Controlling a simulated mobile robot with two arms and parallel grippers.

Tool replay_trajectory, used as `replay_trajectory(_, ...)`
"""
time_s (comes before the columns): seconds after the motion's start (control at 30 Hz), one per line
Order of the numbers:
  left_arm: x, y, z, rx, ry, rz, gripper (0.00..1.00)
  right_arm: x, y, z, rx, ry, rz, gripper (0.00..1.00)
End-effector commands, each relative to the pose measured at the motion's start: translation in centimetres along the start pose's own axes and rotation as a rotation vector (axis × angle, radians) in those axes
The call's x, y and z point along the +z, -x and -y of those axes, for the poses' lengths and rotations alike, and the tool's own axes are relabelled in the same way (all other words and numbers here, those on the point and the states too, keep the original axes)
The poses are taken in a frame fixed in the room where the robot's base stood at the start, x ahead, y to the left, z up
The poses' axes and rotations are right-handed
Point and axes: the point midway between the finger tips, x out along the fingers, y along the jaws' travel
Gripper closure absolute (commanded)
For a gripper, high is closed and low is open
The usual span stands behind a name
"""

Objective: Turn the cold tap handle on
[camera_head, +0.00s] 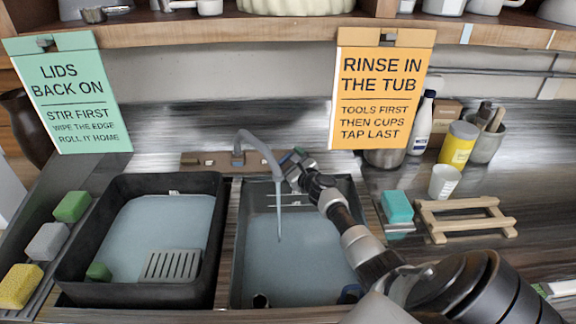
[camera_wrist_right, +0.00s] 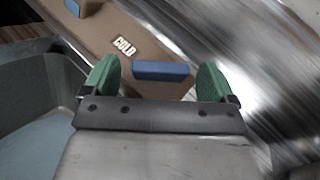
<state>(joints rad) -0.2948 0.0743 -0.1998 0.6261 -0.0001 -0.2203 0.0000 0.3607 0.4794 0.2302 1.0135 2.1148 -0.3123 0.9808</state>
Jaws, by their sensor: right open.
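The cold tap handle (camera_wrist_right: 163,70) is a blue bar on a brown tap base, beside a white COLD label (camera_wrist_right: 124,46). In the right wrist view my right gripper (camera_wrist_right: 158,84) is open, with its green fingertips on either side of the blue bar and gaps at both ends. In the head view the right gripper (camera_head: 293,158) is at the right end of the tap base (camera_head: 205,161) and hides the handle there. The grey spout (camera_head: 262,146) arches over the right tub, and a thin pale stream (camera_head: 279,215) hangs below it. My left gripper is not in view.
A black-rimmed left tub (camera_head: 68,262) and a right tub (camera_head: 238,262) hold pale water. An orange sign (camera_head: 382,90) hangs close above the right arm. A white cup (camera_head: 444,182), teal sponge (camera_head: 397,206) and wooden rack (camera_head: 466,226) stand to its right.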

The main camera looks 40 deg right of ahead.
Motion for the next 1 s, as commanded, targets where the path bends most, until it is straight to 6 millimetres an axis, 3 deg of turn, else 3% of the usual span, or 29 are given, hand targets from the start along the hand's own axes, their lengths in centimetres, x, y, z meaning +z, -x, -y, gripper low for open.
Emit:
replay_trajectory(0.23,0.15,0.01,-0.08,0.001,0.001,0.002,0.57,0.02,-0.05,0.03,0.0,0.0,-0.001,0.13)
replay_trajectory(0.57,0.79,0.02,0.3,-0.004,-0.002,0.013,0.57,0.02,-0.04,0.03,0.0,0.001,0.0,0.62)
replay_trajectory(1.0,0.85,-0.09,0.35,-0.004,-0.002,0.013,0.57,0.0,-0.09,0.35,0.107,0.066,0.0,0.62)
